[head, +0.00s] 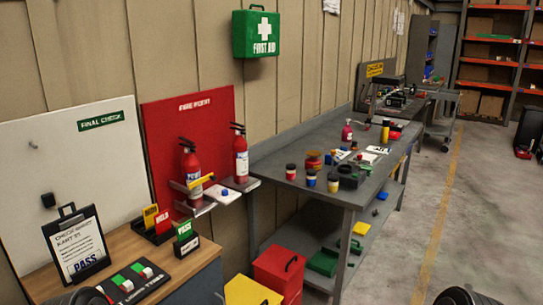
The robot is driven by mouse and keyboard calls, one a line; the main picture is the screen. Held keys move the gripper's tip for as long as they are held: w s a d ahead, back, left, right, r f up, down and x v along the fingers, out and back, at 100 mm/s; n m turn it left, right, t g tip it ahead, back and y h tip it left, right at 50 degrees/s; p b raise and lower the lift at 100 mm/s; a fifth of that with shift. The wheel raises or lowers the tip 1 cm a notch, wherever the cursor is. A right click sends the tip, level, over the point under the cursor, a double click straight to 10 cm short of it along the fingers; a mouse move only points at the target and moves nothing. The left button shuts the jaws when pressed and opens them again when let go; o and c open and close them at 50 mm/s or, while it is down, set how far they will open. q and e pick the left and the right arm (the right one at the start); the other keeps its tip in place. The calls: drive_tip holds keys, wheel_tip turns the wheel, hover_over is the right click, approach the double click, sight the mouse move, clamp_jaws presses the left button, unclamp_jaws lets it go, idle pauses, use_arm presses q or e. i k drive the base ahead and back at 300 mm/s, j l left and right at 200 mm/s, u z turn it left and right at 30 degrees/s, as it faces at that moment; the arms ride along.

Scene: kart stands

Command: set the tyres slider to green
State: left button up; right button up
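A dark slider panel (157,277) lies on the wooden counter at the lower left, with its near edge cut off by the frame. Several small sliders sit on it in a row. Two show a green patch beside a white part: the middle one (118,280) and the right one (137,267). The left one (101,290) shows a bit of red and is partly cut off. The panel's lettering is too small to read surely, so I cannot tell which slider is tyres. Neither gripper is visible; only dark rounded parts of mine show at the bottom edge.
A clipboard (77,243) with a PASS sheet stands behind the panel. Upright red HOLD and green PASS cards (186,235) stand to its right. Red extinguishers (191,170) stand behind. A red bin (278,272) and a grey workbench (335,193) are further right.

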sight(148, 273)
drive_tip(key=u, duration=1.25)
